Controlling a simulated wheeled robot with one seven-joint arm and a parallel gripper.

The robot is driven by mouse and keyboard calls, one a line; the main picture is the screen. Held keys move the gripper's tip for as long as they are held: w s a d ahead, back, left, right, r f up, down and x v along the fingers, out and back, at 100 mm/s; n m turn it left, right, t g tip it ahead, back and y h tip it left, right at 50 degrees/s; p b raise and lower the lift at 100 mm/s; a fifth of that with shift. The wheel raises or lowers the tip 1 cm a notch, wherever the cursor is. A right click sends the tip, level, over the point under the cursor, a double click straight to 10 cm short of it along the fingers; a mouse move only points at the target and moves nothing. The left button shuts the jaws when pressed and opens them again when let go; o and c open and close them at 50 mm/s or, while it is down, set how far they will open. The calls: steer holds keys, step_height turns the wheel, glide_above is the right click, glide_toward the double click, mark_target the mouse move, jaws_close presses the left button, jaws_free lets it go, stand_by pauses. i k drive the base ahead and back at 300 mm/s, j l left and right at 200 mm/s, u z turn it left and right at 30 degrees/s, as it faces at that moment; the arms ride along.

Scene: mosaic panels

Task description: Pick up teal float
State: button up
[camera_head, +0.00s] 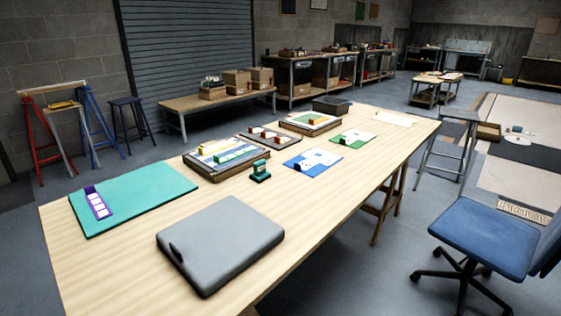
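The teal float (261,171) is a small block-like piece with a dark teal upper part. It stands on the wooden table (330,212) near the middle, just right of a framed tray of panels. Bare wood shows in front of it and to its right. My gripper is not in view.
A flat grey case (220,241) lies in front of the float, apart from it. A teal mat (134,197) with a purple piece lies left. A mosaic tray (228,169) stands close by, a blue-white panel (312,161) right. A blue chair (487,234) stands right of the table.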

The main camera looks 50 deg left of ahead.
mark_target(261, 174)
steer(key=i+l+u, duration=0.2)
steer(key=i, duration=1.2)
steer(key=i+u, duration=0.4)
steer(key=i+l+u, duration=0.1)
steer(key=i+u, duration=0.2)
steer(key=u, duration=0.15)
steer(key=i+u, duration=0.15)
steer(key=u, duration=0.35)
steer(key=i+u, duration=0.15)
steer(key=u, duration=0.35)
steer(key=i+l+u, duration=0.1)
steer(key=u, duration=0.4)
steer(key=i+l+u, duration=0.15)
steer(key=u, duration=0.35)
steer(key=i+l+u, duration=0.2)
steer(key=i+u, duration=0.25)
steer(key=k, duration=0.1)
